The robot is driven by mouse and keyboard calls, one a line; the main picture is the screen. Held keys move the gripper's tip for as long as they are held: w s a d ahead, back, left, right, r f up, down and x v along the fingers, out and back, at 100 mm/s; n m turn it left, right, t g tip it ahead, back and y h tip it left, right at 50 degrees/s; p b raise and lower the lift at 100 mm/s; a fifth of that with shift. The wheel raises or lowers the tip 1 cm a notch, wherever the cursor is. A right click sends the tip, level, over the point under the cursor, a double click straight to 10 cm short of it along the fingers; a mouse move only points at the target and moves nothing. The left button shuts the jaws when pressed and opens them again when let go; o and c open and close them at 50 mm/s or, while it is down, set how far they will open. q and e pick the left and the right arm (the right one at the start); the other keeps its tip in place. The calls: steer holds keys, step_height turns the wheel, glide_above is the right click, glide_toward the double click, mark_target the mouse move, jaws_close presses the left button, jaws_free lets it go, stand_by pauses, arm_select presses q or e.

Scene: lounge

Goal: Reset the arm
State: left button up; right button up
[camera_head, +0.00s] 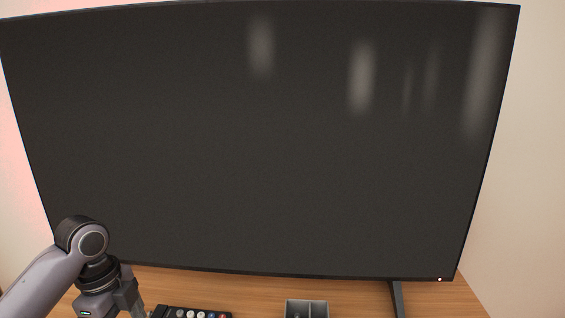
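My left arm (85,250) comes in from the lower left, in front of the bottom left corner of the television. It bends down at a dark round joint. The upper part of my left gripper (127,298) shows at the bottom edge. Its fingertips are cut off by the frame, so I cannot tell whether it is open or shut, or holding anything. My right arm and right gripper are not in view.
A large dark television (260,150) fills most of the view on a wooden surface (440,296), with a stand leg (397,298) at right. A black remote (195,313) and a grey divided box (306,307) lie at the bottom edge. The box is partly cut off.

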arm_select(q)
steer(key=s+d+f+n+t+h, duration=0.1)
steer(key=s+d+f+n+t, duration=0.25)
steer(key=f, duration=0.55)
steer(key=s+d+f+n+t+h, duration=0.1)
steer(key=s+d+f+n+t, duration=0.1)
steer(key=d+f+n, duration=0.5)
steer(key=s+a+f+n+t, duration=0.1)
steer(key=s+f+n+t, duration=0.1)
steer(key=s, duration=0.4)
steer(key=s+a+f+n+t+y, duration=0.1)
steer(key=s+f+n+t, duration=0.2)
steer(key=s, duration=0.3)
steer(key=shift+a+n, duration=0.35)
steer(key=shift+n, duration=0.1)
